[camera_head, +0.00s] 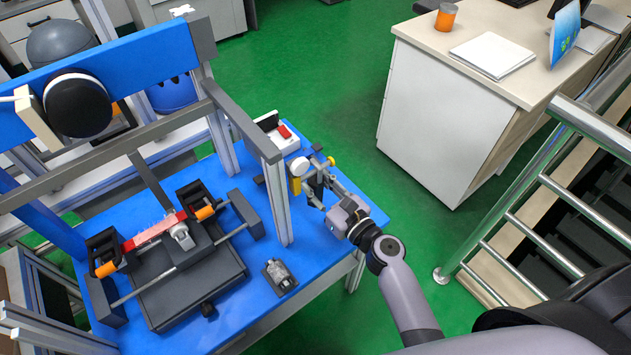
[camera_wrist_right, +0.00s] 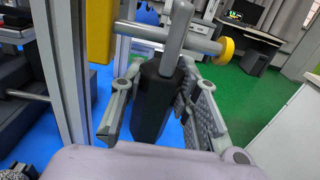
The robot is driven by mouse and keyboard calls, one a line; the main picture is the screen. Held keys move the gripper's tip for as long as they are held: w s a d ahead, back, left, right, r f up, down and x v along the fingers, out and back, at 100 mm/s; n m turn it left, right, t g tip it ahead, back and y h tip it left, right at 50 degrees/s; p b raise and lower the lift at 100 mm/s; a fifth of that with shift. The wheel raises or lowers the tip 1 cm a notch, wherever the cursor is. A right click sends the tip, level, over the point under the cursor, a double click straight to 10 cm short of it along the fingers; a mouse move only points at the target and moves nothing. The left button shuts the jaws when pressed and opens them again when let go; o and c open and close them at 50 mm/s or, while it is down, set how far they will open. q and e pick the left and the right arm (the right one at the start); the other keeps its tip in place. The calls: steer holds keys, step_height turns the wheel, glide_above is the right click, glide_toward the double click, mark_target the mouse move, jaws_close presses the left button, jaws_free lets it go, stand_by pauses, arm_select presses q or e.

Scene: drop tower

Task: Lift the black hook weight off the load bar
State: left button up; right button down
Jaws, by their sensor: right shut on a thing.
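The black hook weight (camera_wrist_right: 154,100) is a dark faceted body with a grey hook (camera_wrist_right: 174,40) rising from its top. My right gripper (camera_wrist_right: 150,112) is shut on the body, one finger on each side. The load bar (camera_wrist_right: 150,32) is a grey rod running from a yellow block (camera_wrist_right: 100,30) to a yellow end cap (camera_wrist_right: 227,48). In the head view my right gripper (camera_head: 322,190) is at the table's right side, partly covering the weight. My left gripper is out of view.
A metal upright (camera_head: 277,200) stands just left of the gripper. The blue table (camera_head: 240,305) also carries a black fixture with a red-and-white specimen (camera_head: 155,231) and a small grey device (camera_head: 280,275). A white box (camera_head: 283,138) stands behind. Green floor is open right of the table.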

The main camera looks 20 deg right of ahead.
mark_target(321, 187)
steer(key=shift+r, duration=0.4)
steer(key=shift+b+v, duration=0.75)
steer(key=shift+v, duration=3)
steer(key=r+p, duration=0.1)
steer(key=s+r+p, duration=0.1)
steer(key=r, duration=0.1)
steer(key=s+r+p, duration=0.1)
steer(key=r+p, duration=0.1)
steer(key=shift+d, duration=0.3)
steer(key=shift+r, duration=0.1)
